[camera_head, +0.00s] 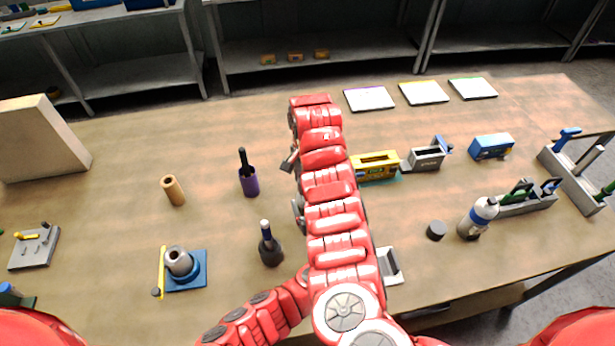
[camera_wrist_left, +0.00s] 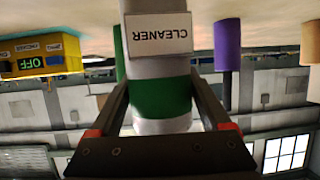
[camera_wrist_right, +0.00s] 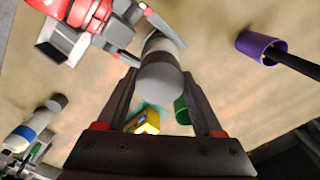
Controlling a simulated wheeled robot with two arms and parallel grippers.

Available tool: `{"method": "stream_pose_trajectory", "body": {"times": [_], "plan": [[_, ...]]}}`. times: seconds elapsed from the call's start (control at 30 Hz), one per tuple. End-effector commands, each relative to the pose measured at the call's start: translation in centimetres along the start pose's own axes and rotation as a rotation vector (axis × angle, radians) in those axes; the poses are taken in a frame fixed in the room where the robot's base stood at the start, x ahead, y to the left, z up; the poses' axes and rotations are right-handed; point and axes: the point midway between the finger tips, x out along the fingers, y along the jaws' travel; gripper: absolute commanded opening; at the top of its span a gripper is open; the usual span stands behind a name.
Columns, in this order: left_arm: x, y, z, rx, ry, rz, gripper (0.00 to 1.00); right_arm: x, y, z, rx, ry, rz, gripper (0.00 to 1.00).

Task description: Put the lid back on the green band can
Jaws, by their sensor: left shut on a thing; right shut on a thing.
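A white can (camera_wrist_left: 158,65) with a green band and a "CLEANER" label stands between the fingers of my left gripper (camera_wrist_left: 160,92), which is shut on it. My right gripper (camera_wrist_right: 160,78) is shut on a grey round lid (camera_wrist_right: 165,86). In the right wrist view the white can (camera_wrist_right: 160,44) is right behind the lid, in line with it, with my left gripper around the can. I cannot tell whether the lid is seated or only held close. In the head view my red arm hides the can and the lid.
A purple holder (camera_head: 250,184), a dark bottle (camera_head: 270,250) and a tan cylinder (camera_head: 173,190) stand left of my arm.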

Motion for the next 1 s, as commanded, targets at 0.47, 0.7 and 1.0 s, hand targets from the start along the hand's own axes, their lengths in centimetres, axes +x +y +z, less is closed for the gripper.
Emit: {"method": "stream_pose_trajectory", "body": {"times": [0.47, 0.7, 1.0], "plan": [[0.0, 0.0, 0.1, 0.0, -0.001, 0.0, 0.0, 0.5, 0.0, 0.0, 0.0, 0.0, 0.001, 0.17], [0.0, 0.0, 0.1, 0.0, -0.001, 0.0, 0.0, 1.7, 0.0, -0.1, 0.0, 0.001, 0.001, 0.17], [0.0, 0.0, 0.1, 0.0, -0.001, 0.0, 0.0, 1.7, 0.0, -0.1, 0.0, 0.001, 0.0, 0.17]]}}
